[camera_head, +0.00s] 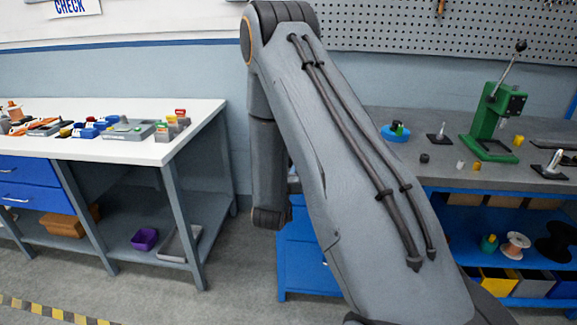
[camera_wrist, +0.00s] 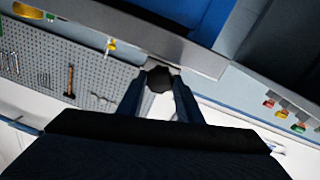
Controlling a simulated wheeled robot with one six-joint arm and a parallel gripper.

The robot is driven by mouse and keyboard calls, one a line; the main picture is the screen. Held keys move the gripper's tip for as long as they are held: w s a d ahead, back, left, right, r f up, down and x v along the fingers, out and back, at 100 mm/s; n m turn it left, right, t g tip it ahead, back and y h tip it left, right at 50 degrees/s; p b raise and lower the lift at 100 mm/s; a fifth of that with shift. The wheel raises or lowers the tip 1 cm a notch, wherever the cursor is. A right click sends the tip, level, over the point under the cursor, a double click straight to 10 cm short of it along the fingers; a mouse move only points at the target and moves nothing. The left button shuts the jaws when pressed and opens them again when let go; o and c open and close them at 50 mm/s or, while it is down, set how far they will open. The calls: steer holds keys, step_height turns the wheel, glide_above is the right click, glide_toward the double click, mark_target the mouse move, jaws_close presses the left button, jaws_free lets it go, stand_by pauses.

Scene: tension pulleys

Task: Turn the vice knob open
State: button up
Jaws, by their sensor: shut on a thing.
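The vice knob (camera_wrist: 159,80) is a dark, faceted knob in the wrist view, beside the grey bench edge (camera_wrist: 150,35). My gripper (camera_wrist: 160,75) has one finger on each side of the knob and is shut on it. A small light grey piece shows just beyond the knob; the rest of the vice cannot be made out. In the head view my arm covers the near left end of the grey workbench (camera_head: 440,168), and both the gripper and the knob are hidden.
A green arbor press (camera_head: 488,120) and small parts stand on the workbench, with blue drawers (camera_head: 305,258) below. A white table (camera_head: 150,150) with coloured parts stands at the left. Floor (camera_head: 240,270) between them is clear. A pegboard (camera_head: 430,30) hangs behind.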

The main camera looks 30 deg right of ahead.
steer(key=n, duration=0.3)
steer(key=o, duration=1)
steer(key=shift+s+a, duration=0.1)
steer(key=b+v, duration=0.2)
steer(key=v, duration=0.5)
steer(key=shift+s+a, duration=0.15)
steer(key=shift+s, duration=0.1)
steer(key=shift+f, duration=0.1)
